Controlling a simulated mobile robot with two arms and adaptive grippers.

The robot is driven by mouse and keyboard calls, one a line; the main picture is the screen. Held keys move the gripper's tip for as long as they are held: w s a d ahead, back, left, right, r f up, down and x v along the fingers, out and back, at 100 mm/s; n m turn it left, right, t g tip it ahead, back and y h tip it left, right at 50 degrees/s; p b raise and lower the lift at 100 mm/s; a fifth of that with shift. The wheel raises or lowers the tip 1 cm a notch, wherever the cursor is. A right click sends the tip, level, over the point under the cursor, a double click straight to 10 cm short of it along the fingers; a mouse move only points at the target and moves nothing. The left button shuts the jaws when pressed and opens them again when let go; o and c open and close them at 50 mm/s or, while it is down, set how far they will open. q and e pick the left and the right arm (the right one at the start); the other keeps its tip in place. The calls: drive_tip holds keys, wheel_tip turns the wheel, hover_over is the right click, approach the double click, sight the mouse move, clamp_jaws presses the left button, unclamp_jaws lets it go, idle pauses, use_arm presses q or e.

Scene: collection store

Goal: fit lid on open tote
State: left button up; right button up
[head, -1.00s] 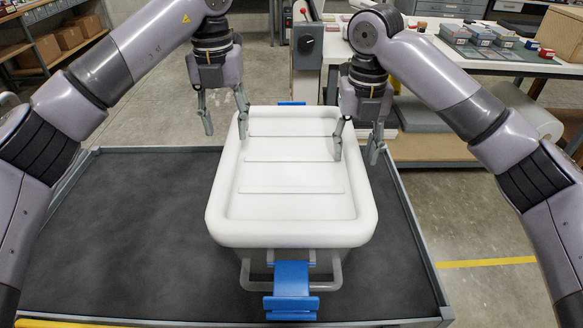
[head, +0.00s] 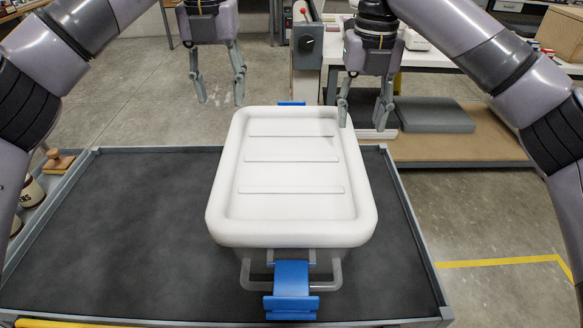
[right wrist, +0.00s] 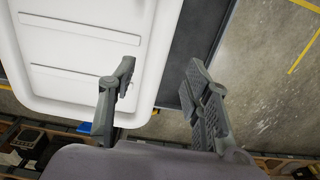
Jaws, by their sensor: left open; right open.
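The white lid (head: 290,210) lies flat on top of the tote (head: 262,258), covering its opening in the head view. The tote's front blue latch (head: 291,285) hangs outward below the lid rim, and part of a back blue latch (head: 291,104) shows behind the lid. My left gripper (head: 220,102) is open and empty, above and beyond the lid's back left corner. My right gripper (head: 361,126) is open and empty near the lid's back right corner.
The tote stands on a dark-topped cart (head: 120,230) with a raised metal rim; its left side is clear. Cans (head: 33,190) and a wooden-handled item (head: 57,160) sit at the left. A grey slab (head: 433,115) lies on a low shelf behind.

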drive_tip(key=shift+r, duration=2.1)
